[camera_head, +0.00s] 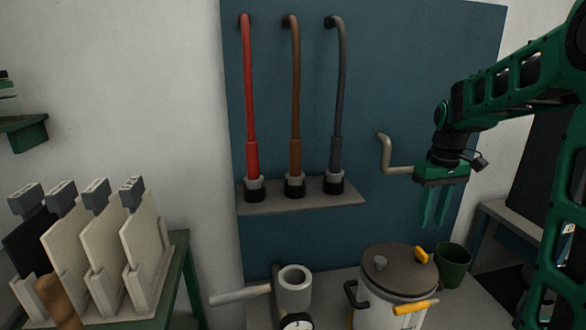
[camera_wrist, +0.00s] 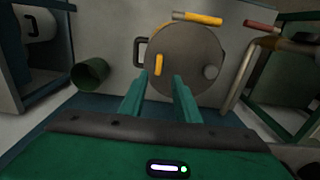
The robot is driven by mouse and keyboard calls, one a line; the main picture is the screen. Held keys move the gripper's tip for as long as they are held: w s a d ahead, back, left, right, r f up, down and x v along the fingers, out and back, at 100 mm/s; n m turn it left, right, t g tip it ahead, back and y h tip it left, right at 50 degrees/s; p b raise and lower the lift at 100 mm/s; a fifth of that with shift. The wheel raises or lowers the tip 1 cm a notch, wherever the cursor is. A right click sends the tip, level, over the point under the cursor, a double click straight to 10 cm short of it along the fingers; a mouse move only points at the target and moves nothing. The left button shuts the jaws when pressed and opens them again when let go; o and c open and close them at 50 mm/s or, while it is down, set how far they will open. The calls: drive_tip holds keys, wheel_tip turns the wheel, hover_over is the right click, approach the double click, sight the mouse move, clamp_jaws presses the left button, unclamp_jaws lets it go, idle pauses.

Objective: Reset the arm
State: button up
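My gripper (camera_head: 436,207) hangs at the right of the head view, pointing down in front of the blue panel (camera_head: 400,80). Its two green fingers are apart with nothing between them. The fingers also show in the wrist view (camera_wrist: 158,92), open over the lidded pot. In the head view the gripper is above the grey pot (camera_head: 385,305) and to the right of a bent metal crank handle (camera_head: 385,155). I cannot tell from these views whether the fingers are near the crank in depth.
Red, brown and grey hoses (camera_head: 249,100) stand in sockets on a shelf (camera_head: 300,204). A dark green cup (camera_head: 453,266) is right of the pot. A cylinder with a side handle (camera_head: 294,290) stands left of it. Upright plates (camera_head: 90,240) fill a green stand at left.

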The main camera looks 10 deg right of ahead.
drive_tip(key=s+a+f+m, duration=0.2)
drive_tip(key=s+m, duration=0.1)
drive_tip(key=s, duration=1.1)
drive_tip(key=s+a+f+m, duration=0.2)
drive_tip(key=s+m, duration=0.1)
drive_tip(key=s, duration=1.1)
drive_tip(key=shift+s+m, duration=0.15)
drive_tip(key=shift+m, duration=0.25)
drive_tip(key=shift+w+f, duration=0.3)
drive_tip(key=shift+w, duration=0.35)
